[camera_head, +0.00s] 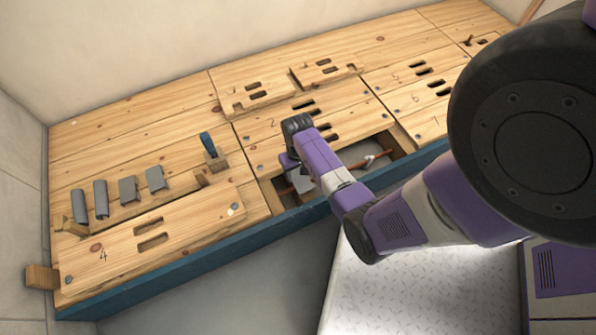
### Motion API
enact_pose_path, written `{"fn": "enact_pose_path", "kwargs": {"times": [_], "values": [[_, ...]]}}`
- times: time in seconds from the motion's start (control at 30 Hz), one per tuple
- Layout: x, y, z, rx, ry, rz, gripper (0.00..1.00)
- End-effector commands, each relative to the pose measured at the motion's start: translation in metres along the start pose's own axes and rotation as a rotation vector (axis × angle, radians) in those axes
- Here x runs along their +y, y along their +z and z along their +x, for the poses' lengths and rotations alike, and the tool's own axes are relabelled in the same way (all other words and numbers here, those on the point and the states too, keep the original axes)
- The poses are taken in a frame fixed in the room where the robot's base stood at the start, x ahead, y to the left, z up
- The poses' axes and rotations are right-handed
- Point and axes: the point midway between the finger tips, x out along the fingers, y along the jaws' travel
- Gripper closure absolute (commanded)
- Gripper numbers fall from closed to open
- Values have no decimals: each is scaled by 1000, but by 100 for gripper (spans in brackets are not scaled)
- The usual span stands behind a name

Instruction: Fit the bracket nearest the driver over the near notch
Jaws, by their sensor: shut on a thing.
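My gripper (291,172) points down into the open floor bay, partly hidden by my own wrist and arm. It is shut on a light grey plate-like piece (302,183), probably a bracket; its shape is only partly visible. A copper pipe (369,163) runs through the bay, with a pale fitting on it at the right. The notches cannot be made out clearly; the near one may be behind my arm.
A loose slotted board (115,256) marked 4 lies at the front left. Two short slotted boards, one at left (268,98) and one at right (312,78), lie behind the bay. Small wooden blocks lie near the driver. A blue edge beam (190,268) borders the front.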

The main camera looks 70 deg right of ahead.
Motion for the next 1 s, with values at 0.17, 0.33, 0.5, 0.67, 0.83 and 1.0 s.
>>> {"fn": "enact_pose_path", "kwargs": {"times": [0.17,0.33,0.5,0.67,0.83,1.0], "values": [[0,0,0,0,0,0,94],[0,0,3,1,0,0,94],[0,0,8,1,0,0,94],[0,0,12,0,0,0,94],[0,0,17,0,0,0,94],[0,0,21,1,0,0,94]]}}
